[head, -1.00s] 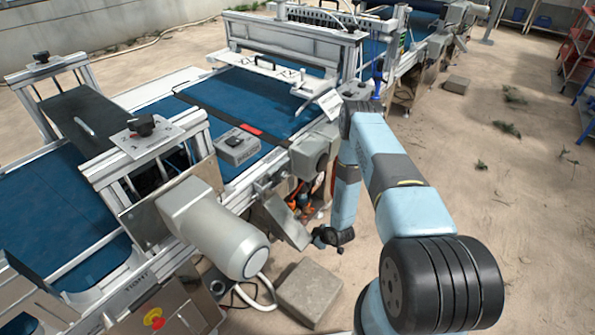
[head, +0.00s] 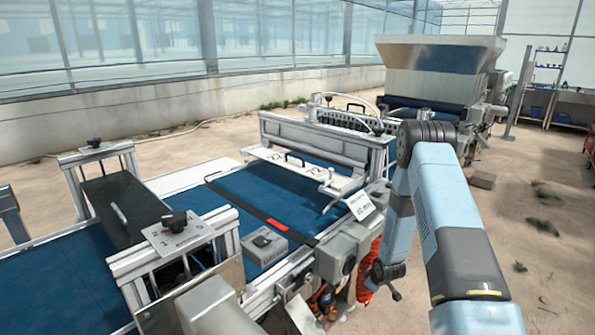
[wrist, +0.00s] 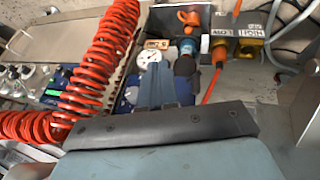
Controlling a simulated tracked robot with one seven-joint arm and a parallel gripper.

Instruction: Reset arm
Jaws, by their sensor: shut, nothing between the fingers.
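My light blue and black arm rises on the right of the head view, bends at a black joint at the top and folds downward. Its dark wrist end (head: 388,272) hangs beside the right side of the seeder (head: 345,245), near an orange-red coiled hose (head: 369,262). In the wrist view, my gripper (wrist: 157,68) shows as narrow blue-grey fingers beyond a dark bar. It is shut and empty. A round white gauge (wrist: 149,59) and fittings lie beyond it; I cannot tell whether the fingers touch them.
The coiled hose (wrist: 100,60) passes close on the left in the wrist view. A grey control box (head: 262,245) sits on the seeder's edge. A large hopper (head: 440,68) stands behind. The sandy floor (head: 535,225) at right is largely clear.

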